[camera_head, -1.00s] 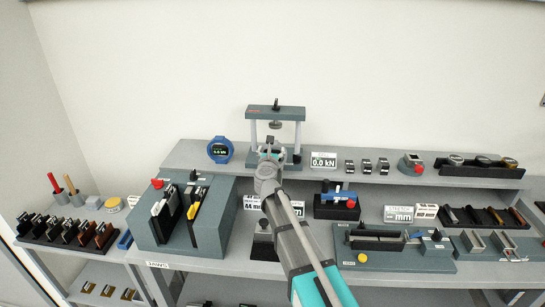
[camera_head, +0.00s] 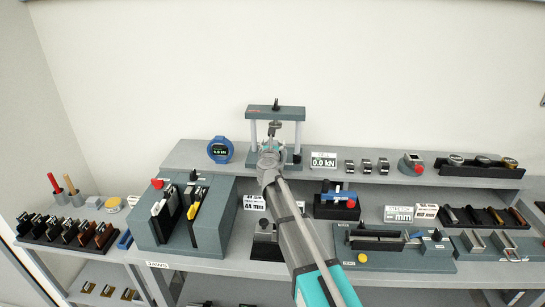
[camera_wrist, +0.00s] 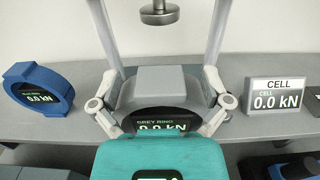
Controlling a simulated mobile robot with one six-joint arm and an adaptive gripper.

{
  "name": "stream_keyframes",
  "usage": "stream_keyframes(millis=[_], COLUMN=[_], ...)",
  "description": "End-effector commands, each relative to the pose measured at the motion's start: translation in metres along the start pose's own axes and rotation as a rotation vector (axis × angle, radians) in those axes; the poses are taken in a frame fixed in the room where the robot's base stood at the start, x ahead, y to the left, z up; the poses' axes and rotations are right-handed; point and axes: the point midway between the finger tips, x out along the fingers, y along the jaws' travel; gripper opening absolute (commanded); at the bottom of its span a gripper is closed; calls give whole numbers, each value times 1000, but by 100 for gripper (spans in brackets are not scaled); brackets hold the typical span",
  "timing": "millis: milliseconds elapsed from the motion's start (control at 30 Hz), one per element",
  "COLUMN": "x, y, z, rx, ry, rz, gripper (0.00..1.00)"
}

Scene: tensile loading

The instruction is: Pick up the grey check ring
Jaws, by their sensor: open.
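The grey check ring (camera_wrist: 160,88) stands upright in the wrist view, with a grey block top and a dark face reading "GREY RING" and 0.0 kN. It is in front of the load frame (camera_head: 276,113), roughly between its two columns. My gripper (camera_wrist: 162,104) is open, with one finger on each side of the ring; I cannot tell whether they touch it. In the head view my gripper (camera_head: 270,152) is at the load frame's base and hides the ring.
A blue ring gauge (camera_head: 220,150) stands left of the frame; it also shows in the wrist view (camera_wrist: 38,88). The CELL display (camera_wrist: 275,97) stands to the right. The frame's upper platen (camera_wrist: 159,14) hangs above and behind the ring. A sloped grey fixture (camera_head: 215,225) lies front left.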

Motion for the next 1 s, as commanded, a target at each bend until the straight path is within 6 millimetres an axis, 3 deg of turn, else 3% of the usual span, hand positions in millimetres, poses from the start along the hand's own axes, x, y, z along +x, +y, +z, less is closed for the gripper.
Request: stream_keyframes(millis=[167,667,1000], x=[0,0,0], y=[0,0,0], z=[0,0,1], rx=[0,0,0], ry=[0,0,0], rz=[0,0,1], gripper=[93,1,0])
